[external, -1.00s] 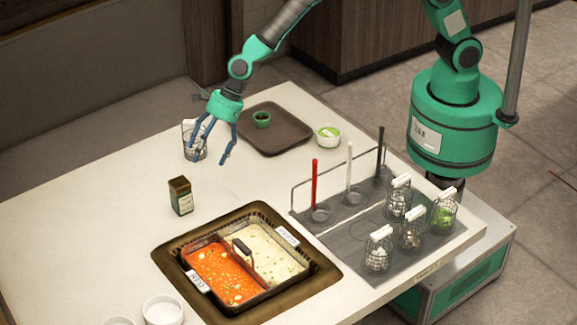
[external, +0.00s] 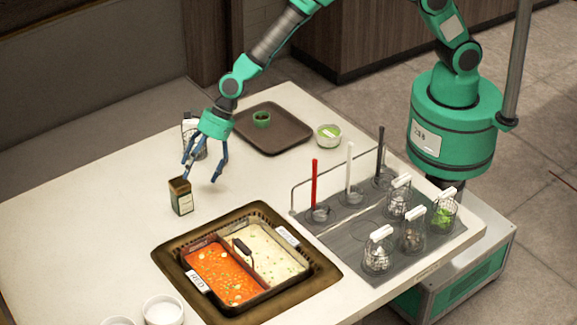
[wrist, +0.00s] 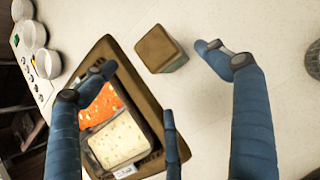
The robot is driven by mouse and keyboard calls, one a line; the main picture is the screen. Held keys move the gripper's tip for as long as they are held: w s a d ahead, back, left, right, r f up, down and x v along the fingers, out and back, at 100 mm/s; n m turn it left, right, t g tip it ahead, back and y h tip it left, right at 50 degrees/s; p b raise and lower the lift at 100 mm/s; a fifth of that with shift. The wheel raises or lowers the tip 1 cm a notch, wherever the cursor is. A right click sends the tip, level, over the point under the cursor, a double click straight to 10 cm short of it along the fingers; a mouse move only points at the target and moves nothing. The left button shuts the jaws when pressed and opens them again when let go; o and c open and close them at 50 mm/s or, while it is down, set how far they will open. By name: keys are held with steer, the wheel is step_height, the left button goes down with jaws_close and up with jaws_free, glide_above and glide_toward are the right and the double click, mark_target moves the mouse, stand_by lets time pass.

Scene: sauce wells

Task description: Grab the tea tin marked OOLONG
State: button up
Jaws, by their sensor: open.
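One small square tin (external: 181,197) with dark sides, a brownish top and a pale label stands upright on the white table. Its lettering is too small to read. In the wrist view its brown top (wrist: 155,46) shows at upper middle, between the tips of my blue fingers. My gripper (external: 200,180) is open and empty, fingers pointing down, above and just behind the tin in the external view. The fingers look apart from the tin. My gripper also shows in the wrist view (wrist: 155,60) with its fingers spread.
A divided pot (external: 240,262) of red and pale soup sits in a brown frame in front of the tin. A brown tray (external: 290,135) holds a green cup (external: 261,119). Table left of the tin is clear.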

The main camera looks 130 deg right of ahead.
mark_target(183, 183)
steer(key=shift+b+x, duration=0.4)
steer(key=shift+x, duration=1.7)
steer(key=shift+w+f, duration=0.1)
steer(key=shift+b+x, duration=0.9)
steer(key=shift+x, duration=1.65)
steer(key=shift+c, duration=0.5)
steer(key=c, duration=1.3)
steer(key=shift+w+r, duration=0.1)
steer(key=shift+r, duration=0.2)
steer(key=shift+c, duration=0.2)
step_height(183, 183, up, 3)
steer(key=shift+r+p, duration=0.15)
steer(key=shift+p, duration=0.8)
steer(key=s+a, duration=0.1)
steer(key=s, duration=0.6)
steer(key=s+a+r+b, duration=0.1)
steer(key=s+a, duration=0.1)
steer(key=s, duration=0.6)
steer(key=shift+s+a+r, duration=0.2)
steer(key=shift+s+a, duration=0.1)
steer(key=shift+s, duration=0.05)
